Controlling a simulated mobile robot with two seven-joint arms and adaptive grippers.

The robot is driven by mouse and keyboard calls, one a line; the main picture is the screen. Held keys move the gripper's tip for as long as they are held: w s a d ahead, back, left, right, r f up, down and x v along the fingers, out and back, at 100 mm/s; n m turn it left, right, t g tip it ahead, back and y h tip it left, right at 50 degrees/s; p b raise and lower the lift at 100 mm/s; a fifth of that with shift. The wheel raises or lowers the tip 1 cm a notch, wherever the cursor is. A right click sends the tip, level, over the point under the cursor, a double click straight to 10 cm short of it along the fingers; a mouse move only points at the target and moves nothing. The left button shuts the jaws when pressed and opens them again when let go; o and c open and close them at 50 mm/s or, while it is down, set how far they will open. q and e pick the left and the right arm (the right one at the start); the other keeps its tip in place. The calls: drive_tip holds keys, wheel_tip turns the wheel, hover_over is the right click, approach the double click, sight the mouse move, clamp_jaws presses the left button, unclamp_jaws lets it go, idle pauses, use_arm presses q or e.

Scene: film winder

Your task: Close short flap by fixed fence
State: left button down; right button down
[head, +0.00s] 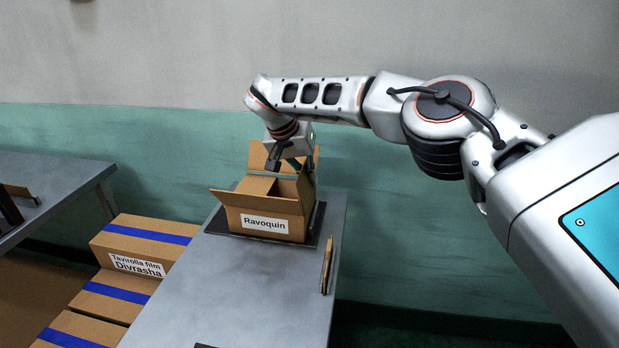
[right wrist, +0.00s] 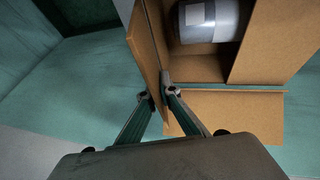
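The brown carton labelled Ravoquin (head: 265,223) stands upright with its top open. In the head view a tall flap (head: 262,157) rises at its back and a front flap (head: 243,201) leans outward. My right gripper (head: 291,164) is over the back right of the carton, pointing down. In the right wrist view its fingertips (right wrist: 157,88) are close together at the edge of an upright flap (right wrist: 141,48). Another flap (right wrist: 228,112) is folded outward. A grey-white roll (right wrist: 208,20) lies inside the carton. My left gripper is out of view.
The carton rests on a dark plate (head: 236,236) on a grey table (head: 255,290). A thin brown upright piece (head: 327,265) stands at the table's right edge. Blue-striped cartons (head: 140,243) are stacked at the left. The table's front is mostly clear.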

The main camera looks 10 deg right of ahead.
drive_tip(key=c, duration=2.3)
unclamp_jaws()
drive_tip(key=shift+c, duration=0.2)
drive_tip(key=v, duration=1.2)
